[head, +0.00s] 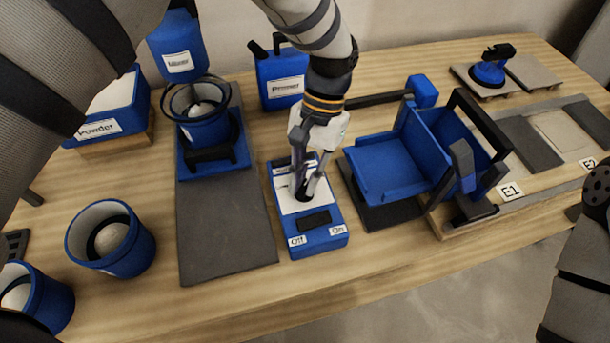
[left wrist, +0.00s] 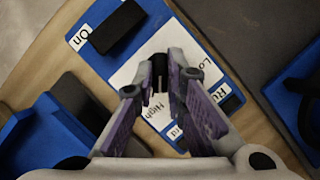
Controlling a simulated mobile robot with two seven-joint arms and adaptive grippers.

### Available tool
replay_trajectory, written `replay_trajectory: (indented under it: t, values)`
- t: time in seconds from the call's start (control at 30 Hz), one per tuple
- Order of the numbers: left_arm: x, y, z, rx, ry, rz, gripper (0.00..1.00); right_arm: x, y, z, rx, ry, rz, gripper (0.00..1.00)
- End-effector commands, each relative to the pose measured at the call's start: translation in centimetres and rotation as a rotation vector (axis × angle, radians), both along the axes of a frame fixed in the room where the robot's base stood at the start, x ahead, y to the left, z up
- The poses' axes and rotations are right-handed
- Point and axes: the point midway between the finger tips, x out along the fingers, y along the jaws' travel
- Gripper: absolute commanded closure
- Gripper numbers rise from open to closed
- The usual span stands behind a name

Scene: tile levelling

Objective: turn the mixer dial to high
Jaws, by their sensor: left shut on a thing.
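My left gripper (head: 303,194) points down over the face, shut on the small black dial (left wrist: 160,72). In the left wrist view the High label (left wrist: 142,112) is close to the dial, and the Low label lies to the right. The fingers cover part of the dial, so I cannot tell its setting. The blue mixer (head: 181,60) stands behind, to the left. My right gripper is out of view.
A blue hinged tray (head: 390,168) stands close right of the box. A dark slab (head: 222,230) lies left. Blue buckets (head: 140,248), a powder bin (head: 110,112) and a jug (head: 282,78) stand around. The table's front edge is close before the box.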

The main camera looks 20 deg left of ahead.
Motion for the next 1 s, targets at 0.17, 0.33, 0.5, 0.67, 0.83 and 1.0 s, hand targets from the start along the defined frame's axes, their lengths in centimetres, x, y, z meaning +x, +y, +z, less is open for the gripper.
replay_trajectory:
  t: [0.17,0.33,0.5,0.67,0.83,1.0]
  values:
    - [-0.16,-0.13,-0.19,0.0,0.003,-0.127,1.0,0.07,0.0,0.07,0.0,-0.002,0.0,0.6]
    - [-0.19,-0.19,-0.2,-0.001,0.003,-0.218,1.0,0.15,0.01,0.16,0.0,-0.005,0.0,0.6]
    - [-0.21,-0.21,-0.22,0.0,0.004,-0.277,1.0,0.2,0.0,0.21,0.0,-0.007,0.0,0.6]
    - [-0.24,-0.25,-0.24,-0.001,0.004,-0.305,1.0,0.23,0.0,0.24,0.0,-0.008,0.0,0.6]
    - [-0.25,-0.25,-0.27,-0.002,0.005,-0.315,1.0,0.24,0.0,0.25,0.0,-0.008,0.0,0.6]
    - [-0.26,-0.25,-0.28,-0.002,0.005,-0.315,1.0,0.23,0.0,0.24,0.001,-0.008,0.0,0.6]
